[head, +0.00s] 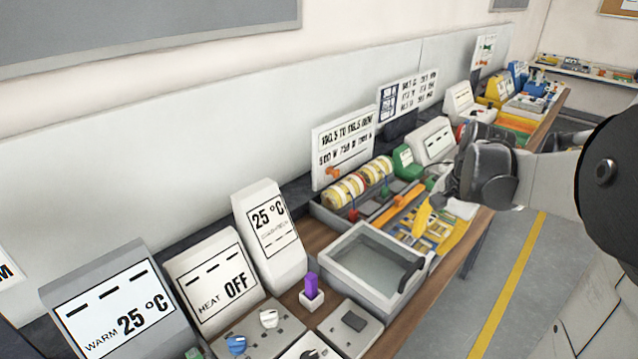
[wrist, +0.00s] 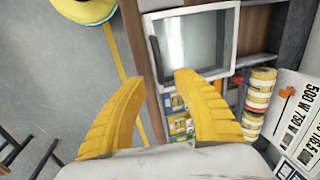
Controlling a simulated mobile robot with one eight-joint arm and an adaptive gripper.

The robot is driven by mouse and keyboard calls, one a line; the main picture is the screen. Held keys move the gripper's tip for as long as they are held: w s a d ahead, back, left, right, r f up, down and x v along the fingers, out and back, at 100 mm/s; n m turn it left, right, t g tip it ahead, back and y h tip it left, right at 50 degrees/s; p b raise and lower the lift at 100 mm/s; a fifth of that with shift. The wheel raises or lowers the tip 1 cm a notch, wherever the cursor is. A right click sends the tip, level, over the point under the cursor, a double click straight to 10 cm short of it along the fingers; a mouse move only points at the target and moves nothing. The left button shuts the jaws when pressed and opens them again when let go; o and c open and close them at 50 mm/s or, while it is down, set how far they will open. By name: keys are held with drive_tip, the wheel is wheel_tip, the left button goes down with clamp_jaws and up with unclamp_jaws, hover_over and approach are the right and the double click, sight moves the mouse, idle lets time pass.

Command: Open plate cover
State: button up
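The plate cover (head: 368,257) is a grey-framed lid with a glassy pane on a shallow box on the bench. It lies flat and looks shut. Its dark handle (head: 411,272) is on the right side, toward the bench's front edge. In the wrist view the cover (wrist: 192,42) is at top centre, with the handle (wrist: 156,62) along its left edge. My gripper (wrist: 154,84) has two yellow fingers, spread apart and empty. The handle shows beyond the gap between the fingertips, not touching as far as I can see. In the head view my gripper (head: 437,222) is beyond the cover.
A tray with rolls of tape (head: 357,184) is behind the cover. Temperature displays (head: 270,230) stand to its left. A purple item in a small holder (head: 311,290) and a switch panel (head: 350,325) are close by.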

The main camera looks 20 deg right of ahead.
sight(415, 267)
drive_tip(key=f+b, duration=0.1)
drive_tip(key=f, duration=0.2)
drive_tip(key=w+f+b, duration=0.1)
drive_tip(key=f, duration=0.3)
drive_tip(key=f+b, duration=0.2)
drive_tip(key=f, duration=0.1)
drive_tip(key=shift+w+a+f, duration=0.15)
drive_tip(key=shift+w+f, duration=0.2)
drive_tip(key=shift+c, duration=0.4)
clamp_jaws()
